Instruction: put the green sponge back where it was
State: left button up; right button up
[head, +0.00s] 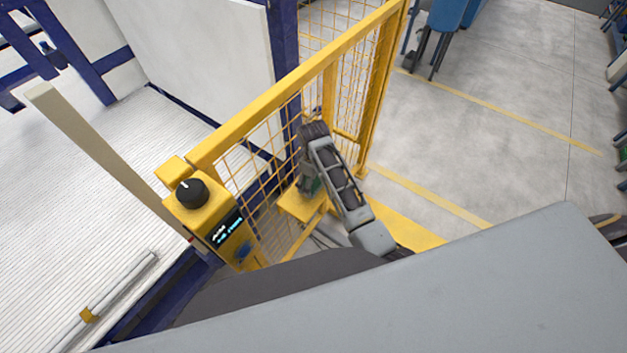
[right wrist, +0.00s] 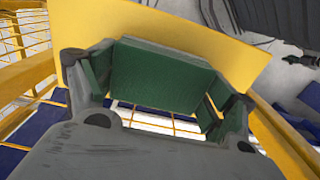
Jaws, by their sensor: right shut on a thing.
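The green sponge (right wrist: 160,78) is a dark green block in the right wrist view, held between the two green-padded fingers of my right gripper (right wrist: 165,85). It lies in front of a yellow surface (right wrist: 215,35). In the head view my right gripper (head: 310,184) is low beside the yellow mesh fence, just above a small yellow shelf (head: 297,207). Only a trace of green shows there, and I cannot tell whether the sponge touches the shelf. My left gripper is not in view.
The yellow mesh fence (head: 285,86) runs close along the left of my right arm. A yellow control box (head: 203,216) with a black knob stands at its near end. Open grey floor (head: 510,130) lies to the right, with a blue object (head: 446,16) at the top.

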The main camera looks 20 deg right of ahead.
jog(key=shift+f, duration=0.15)
jog(key=o, duration=0.8)
